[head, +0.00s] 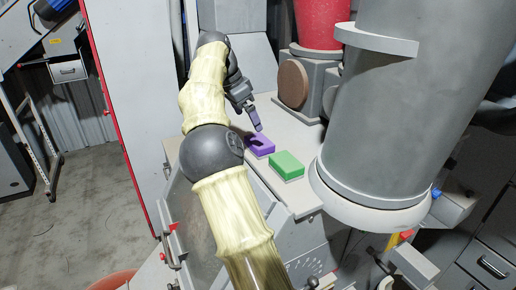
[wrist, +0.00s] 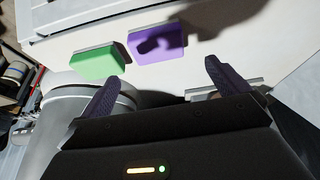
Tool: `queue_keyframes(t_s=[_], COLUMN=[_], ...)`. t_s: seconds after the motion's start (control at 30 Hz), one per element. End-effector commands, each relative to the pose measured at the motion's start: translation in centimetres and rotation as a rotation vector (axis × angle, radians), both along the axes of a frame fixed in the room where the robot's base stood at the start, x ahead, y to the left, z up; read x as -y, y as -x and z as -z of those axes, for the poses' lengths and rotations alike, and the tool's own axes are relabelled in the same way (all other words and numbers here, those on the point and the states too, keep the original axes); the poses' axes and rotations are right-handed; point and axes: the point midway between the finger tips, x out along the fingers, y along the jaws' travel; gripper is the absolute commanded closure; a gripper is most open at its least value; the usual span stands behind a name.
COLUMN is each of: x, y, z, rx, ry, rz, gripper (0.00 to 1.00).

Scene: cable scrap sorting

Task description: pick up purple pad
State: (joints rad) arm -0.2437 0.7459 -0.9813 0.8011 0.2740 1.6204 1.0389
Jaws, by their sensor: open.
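The purple pad (head: 260,145) is a small block lying flat on a light grey ledge (head: 254,183), and it also shows in the wrist view (wrist: 157,44). A dark shadow falls on its top. My gripper (head: 255,122) is close to the pad in the head view. In the wrist view its two dark fingers (wrist: 162,85) are spread wide with nothing between them, and the pad lies beyond the fingertips. I cannot tell the exact height of the fingers above the ledge.
A green pad (head: 287,165) lies beside the purple one, a small gap away; it also shows in the wrist view (wrist: 97,63). A large grey cylinder (head: 400,100) stands close on the right. A red bucket (head: 318,22) and a round brown disc (head: 293,83) are behind.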

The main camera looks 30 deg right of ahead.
Motion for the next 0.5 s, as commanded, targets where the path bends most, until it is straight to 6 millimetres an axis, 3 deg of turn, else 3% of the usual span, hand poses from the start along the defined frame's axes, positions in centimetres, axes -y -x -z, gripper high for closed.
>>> queue_keyframes(t_s=[0.3,0.5], x=[1.9,2.0], y=[0.0,-0.1], z=[3.8,5.0], rx=[-0.004,-0.001], ry=[-0.002,0.000], rz=[0.007,-0.001], gripper=[0.00,0.00])
